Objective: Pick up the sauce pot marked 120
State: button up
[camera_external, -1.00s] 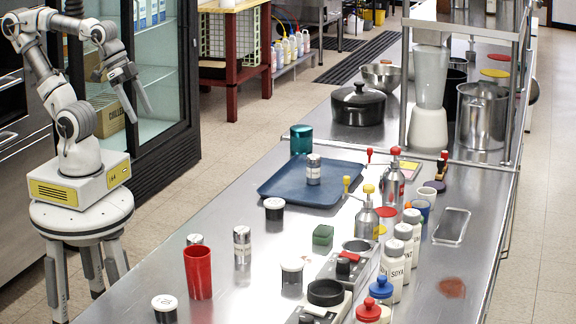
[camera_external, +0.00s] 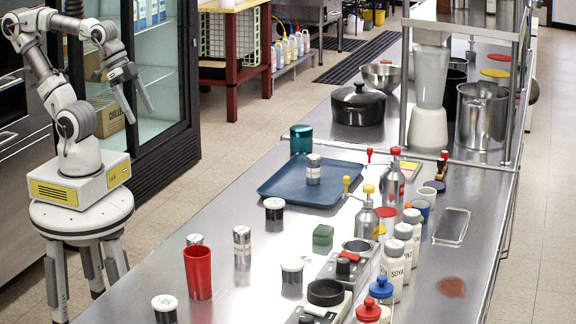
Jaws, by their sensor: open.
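Several small dark pots with white lids stand on the steel counter. One pot (camera_external: 165,309) is at the front left, with dark marks on its lid that are too small to read. Another pot (camera_external: 292,278) stands near the middle front. A third pot (camera_external: 274,210) stands by the tray's near corner. I cannot tell which one is marked 120. My gripper (camera_external: 142,115) is open and empty, raised in front of the glass-door fridge at the left, well away from the counter and the pots.
A red cup (camera_external: 198,273) and metal shakers (camera_external: 242,241) stand near the front-left pot. A blue tray (camera_external: 275,190) holds another shaker. Scales (camera_external: 322,300), white bottles (camera_external: 392,270) and pump dispensers (camera_external: 366,222) crowd the right side. A green box (camera_external: 323,236) stands mid-counter.

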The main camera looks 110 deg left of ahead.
jog(key=w+d+f+t+h, duration=0.2)
jog(key=w+d, duration=0.5)
jog(key=w, duration=0.4)
jog(key=n+t+y+b, duration=0.3)
jog(key=n+t+y, duration=0.1)
jog(key=n+y, duration=0.4)
send_near(273, 202)
jog(key=shift+m+y, duration=0.7)
jog(key=x, duration=0.3)
jog(key=b+x, duration=0.1)
jog(key=x, duration=0.1)
jog(key=shift+w+d+f, duration=0.1)
jog(key=shift+w+d, duration=0.15)
jog(key=shift+f+x, duration=0.15)
jog(key=shift+x, duration=1.3)
jog(key=shift+f+x, duration=0.15)
jog(key=shift+x, duration=1.3)
jog(key=shift+s+d, duration=0.1)
jog(key=shift+s, duration=0.05)
jog(key=c, duration=1.4)
jog(key=shift+r, duration=0.1)
